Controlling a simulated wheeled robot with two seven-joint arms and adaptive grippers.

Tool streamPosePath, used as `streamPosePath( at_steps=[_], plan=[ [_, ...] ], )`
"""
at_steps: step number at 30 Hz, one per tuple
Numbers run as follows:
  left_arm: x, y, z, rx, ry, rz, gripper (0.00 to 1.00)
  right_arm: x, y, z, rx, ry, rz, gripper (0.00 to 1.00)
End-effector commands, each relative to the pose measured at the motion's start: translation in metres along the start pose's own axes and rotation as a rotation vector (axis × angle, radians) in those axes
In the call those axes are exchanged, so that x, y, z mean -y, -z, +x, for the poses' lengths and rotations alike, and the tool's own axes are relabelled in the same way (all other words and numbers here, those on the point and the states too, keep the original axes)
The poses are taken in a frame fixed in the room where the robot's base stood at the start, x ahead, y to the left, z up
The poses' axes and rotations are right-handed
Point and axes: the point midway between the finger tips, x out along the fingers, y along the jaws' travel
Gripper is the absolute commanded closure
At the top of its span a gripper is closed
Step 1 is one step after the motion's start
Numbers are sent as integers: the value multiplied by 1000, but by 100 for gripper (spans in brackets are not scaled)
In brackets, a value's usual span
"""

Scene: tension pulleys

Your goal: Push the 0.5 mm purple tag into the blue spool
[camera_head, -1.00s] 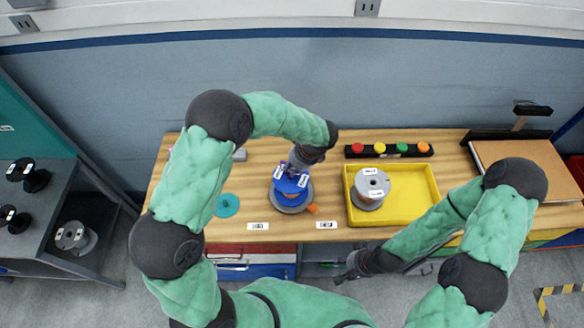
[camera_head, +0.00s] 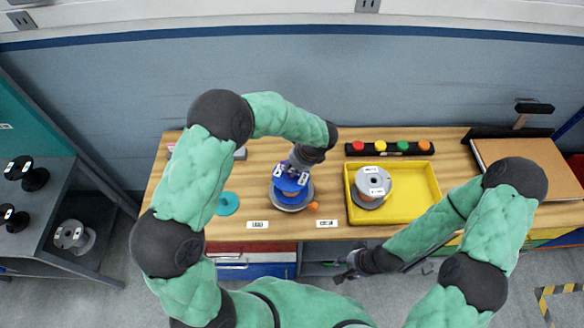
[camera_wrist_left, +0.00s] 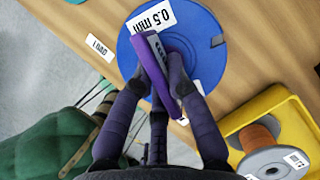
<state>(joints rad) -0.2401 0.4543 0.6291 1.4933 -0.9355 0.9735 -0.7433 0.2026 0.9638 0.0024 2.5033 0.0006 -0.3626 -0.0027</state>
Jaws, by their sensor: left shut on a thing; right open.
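The blue spool (camera_head: 291,184) sits on a grey round base on the wooden table, left of the yellow tray. In the left wrist view the blue disc (camera_wrist_left: 203,70) fills the upper middle and bears a white "0.5 mm" label. My left gripper (camera_wrist_left: 163,88) is shut on the purple tag (camera_wrist_left: 155,75), right over the disc. The fingers hide part of the tag and the spool's middle, so I cannot tell whether the tag is inside it. In the head view my left gripper (camera_head: 299,166) is above the spool. My right gripper (camera_head: 350,266) is open and empty, off the table's front edge.
The yellow tray (camera_head: 424,190) holds a grey spool (camera_head: 372,184) with copper-coloured winding. A teal disc (camera_head: 228,203) and a small orange piece (camera_head: 313,207) lie beside the blue spool. Several coloured knobs stand on a black bar (camera_head: 391,149) behind the tray.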

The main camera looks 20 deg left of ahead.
Motion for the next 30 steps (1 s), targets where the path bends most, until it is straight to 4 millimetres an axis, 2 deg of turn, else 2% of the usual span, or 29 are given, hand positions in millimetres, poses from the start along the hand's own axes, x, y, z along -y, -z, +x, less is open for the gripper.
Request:
streamPosePath(
  at_steps=[7, 29, 30],
  plan=[
    [0, 3, 8, 0, 0, 0, 100, -2, 0, 6, 0, 0, 0, 55],
    [-1, 4, 8, 0, -2, 1, 100, -2, 0, 5, 0, 0, 0, 55],
    [-1, 4, 8, 0, -2, 1, 73, -2, 0, 5, 0, 0, 0, 55]
  ],
)
